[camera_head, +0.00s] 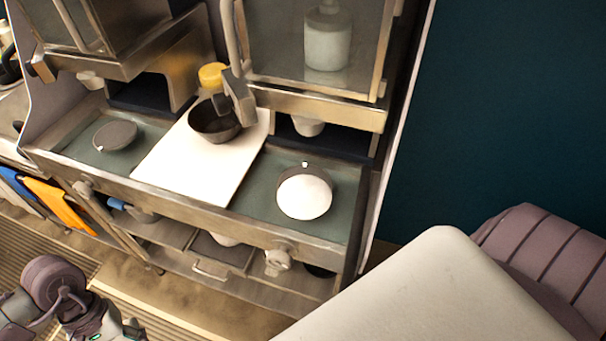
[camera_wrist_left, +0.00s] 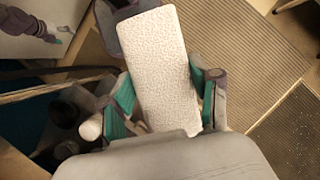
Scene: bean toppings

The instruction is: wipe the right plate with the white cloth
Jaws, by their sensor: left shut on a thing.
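The right plate (camera_head: 316,176) is a round dark disc set in the green counter, with a white round patch covering most of it and a small pale knob at its back edge. In the left wrist view my left gripper (camera_wrist_left: 165,98) is shut on the white cloth (camera_wrist_left: 163,60), a textured oblong that sticks out beyond the teal finger pads. Part of my left arm shows at the lower left of the head view, well away from the plate; the cloth is not visible there. My right gripper is not in view.
A similar dark disc (camera_head: 115,135) is on the left of the counter. A white board (camera_head: 185,165) lies between them, bearing a dark bowl (camera_head: 215,122). A metal tap-like handle (camera_head: 278,260) projects from the front. Glass-fronted cabinets (camera_head: 315,95) overhang the back.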

